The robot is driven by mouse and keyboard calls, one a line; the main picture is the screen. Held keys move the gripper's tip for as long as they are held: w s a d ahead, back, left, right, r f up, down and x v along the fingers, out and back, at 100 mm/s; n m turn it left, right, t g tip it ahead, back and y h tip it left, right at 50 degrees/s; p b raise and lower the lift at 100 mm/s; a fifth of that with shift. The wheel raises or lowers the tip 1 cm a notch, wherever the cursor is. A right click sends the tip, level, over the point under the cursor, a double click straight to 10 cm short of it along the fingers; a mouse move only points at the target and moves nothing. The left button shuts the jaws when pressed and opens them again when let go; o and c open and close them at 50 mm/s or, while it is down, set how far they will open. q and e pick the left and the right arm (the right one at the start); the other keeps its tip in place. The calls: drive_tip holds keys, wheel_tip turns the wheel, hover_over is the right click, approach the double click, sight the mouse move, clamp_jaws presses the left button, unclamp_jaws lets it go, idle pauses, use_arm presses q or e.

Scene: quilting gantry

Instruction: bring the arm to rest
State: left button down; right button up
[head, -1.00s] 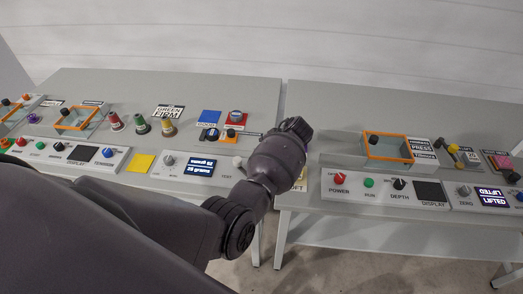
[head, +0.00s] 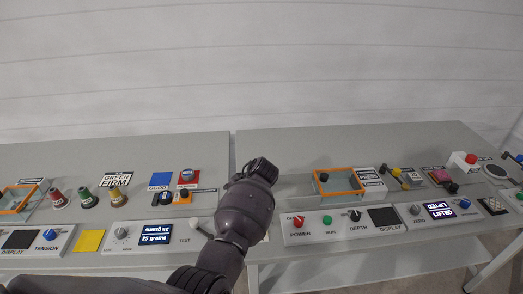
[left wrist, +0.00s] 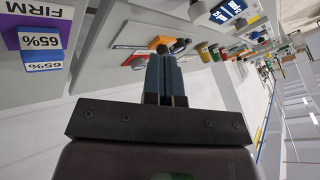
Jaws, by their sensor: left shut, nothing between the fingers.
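My left arm (head: 243,212) rises from the bottom of the head view, its dark rounded end in front of the gap between two grey tables. Its gripper fingers cannot be made out there. In the left wrist view my left gripper (left wrist: 164,62) has its two blue-grey fingers together, with nothing between them. Beyond the fingertips lie an orange piece and a red piece on a pale table, apparently without contact, though the depth is hard to judge. My right gripper is in neither view.
The left table (head: 60,150) carries colored cones, a yellow pad (head: 89,241) and a control panel. The right table (head: 290,150) carries an orange-framed tray (head: 339,182), a red knob (head: 298,222) and a display reading LIFTED (head: 441,210). The wall behind is bare.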

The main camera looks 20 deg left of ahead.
use_arm(q)
drive_tip(key=shift+m+h, duration=0.4)
drive_tip(key=shift+h, duration=0.1)
drive_tip(key=s+a+f, duration=0.1)
drive_tip(key=s, duration=0.1)
drive_tip(key=s+a+f, duration=0.1)
drive_tip(key=s+a, duration=0.1)
drive_tip(key=s+a+f, duration=0.1)
drive_tip(key=s, duration=0.1)
drive_tip(key=shift+s+a+f, duration=0.15)
drive_tip(key=shift+s+a, duration=0.1)
drive_tip(key=shift+a, duration=0.1)
drive_tip(key=s+a+m+t+h, duration=0.2)
drive_tip(key=s+a, duration=0.1)
drive_tip(key=s, duration=0.7)
drive_tip(key=s+d+r+m+t+h, duration=0.1)
drive_tip(key=s+d+r+m+h, duration=0.2)
drive_tip(key=s, duration=0.7)
drive_tip(key=s+d+r+m+t+h, duration=0.15)
drive_tip(key=s+r+m, duration=0.25)
drive_tip(key=s, duration=0.7)
drive_tip(key=w+f+t+b, duration=0.3)
drive_tip(key=w+f+t, duration=0.4)
drive_tip(key=f, duration=0.6)
drive_tip(key=shift+w+f, duration=0.15)
drive_tip(key=shift+w, duration=0.3)
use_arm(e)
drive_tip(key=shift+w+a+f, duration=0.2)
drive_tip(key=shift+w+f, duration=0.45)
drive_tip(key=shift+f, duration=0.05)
